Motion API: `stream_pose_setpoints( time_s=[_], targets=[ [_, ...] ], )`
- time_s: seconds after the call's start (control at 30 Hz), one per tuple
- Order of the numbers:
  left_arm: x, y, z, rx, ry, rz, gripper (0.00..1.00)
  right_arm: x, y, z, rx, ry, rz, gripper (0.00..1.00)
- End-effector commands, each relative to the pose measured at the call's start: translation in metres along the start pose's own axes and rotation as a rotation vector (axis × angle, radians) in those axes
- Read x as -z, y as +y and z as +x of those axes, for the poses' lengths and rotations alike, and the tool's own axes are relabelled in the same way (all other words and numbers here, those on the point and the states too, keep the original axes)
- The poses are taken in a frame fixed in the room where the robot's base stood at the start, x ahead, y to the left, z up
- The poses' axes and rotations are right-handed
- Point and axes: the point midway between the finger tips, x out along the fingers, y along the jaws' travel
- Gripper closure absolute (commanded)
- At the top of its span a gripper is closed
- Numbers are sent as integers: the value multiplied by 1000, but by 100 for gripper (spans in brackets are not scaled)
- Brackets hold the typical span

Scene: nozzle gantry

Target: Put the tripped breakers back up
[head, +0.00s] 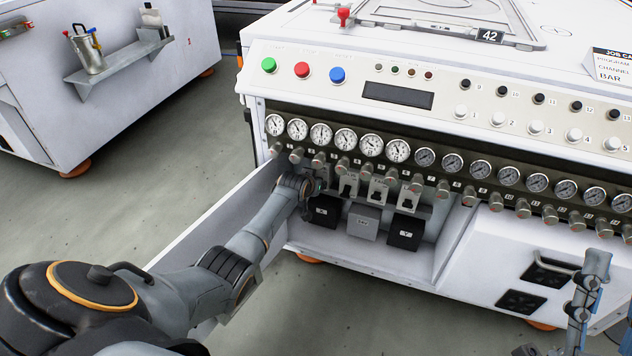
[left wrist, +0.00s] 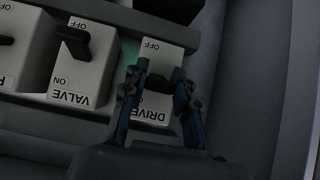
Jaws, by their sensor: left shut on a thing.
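My left gripper (left wrist: 160,80) is shut on the black lever of the DRIVE breaker (left wrist: 155,105), one finger on each side of it. The lever is mostly hidden between the fingers. The VALVE breaker (left wrist: 75,75) is beside it, its black lever at the OFF end. A third breaker (left wrist: 20,45) is cut off by the picture edge. In the head view my left gripper (head: 312,188) is at the left end of the breaker row, and lighter breakers (head: 378,193) show to its right. My right gripper (head: 608,275) is at the right edge, partly cut off, its fingers apart.
A row of gauges (head: 371,145) and knobs runs above the recess. Black and grey boxes (head: 363,222) sit below the breakers. An open white door panel (head: 235,215) stands beside my left arm. The recess side wall (head: 455,240) bounds the right.

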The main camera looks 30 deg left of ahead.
Motion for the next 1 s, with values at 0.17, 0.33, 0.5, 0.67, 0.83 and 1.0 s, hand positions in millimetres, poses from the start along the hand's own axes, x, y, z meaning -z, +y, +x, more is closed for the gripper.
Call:
stream_pose_setpoints(
  time_s=[0.17,0.33,0.5,0.67,0.83,1.0],
  targets=[
    [2,0,0,1,-9,0,100,-8,1,0,-2,-47,-3,60],
    [2,0,0,1,-10,0,100,-10,1,0,-2,-56,-3,60],
    [2,0,0,1,-9,0,100,-10,1,0,-2,-55,-3,60],
    [2,0,0,1,-9,0,53,-10,1,0,-2,-54,-3,60],
    [1,0,0,1,-10,0,47,-10,1,0,-2,-53,-4,60],
    [1,0,0,0,-11,0,47,-10,1,0,-1,-54,-2,60]
  ],
)
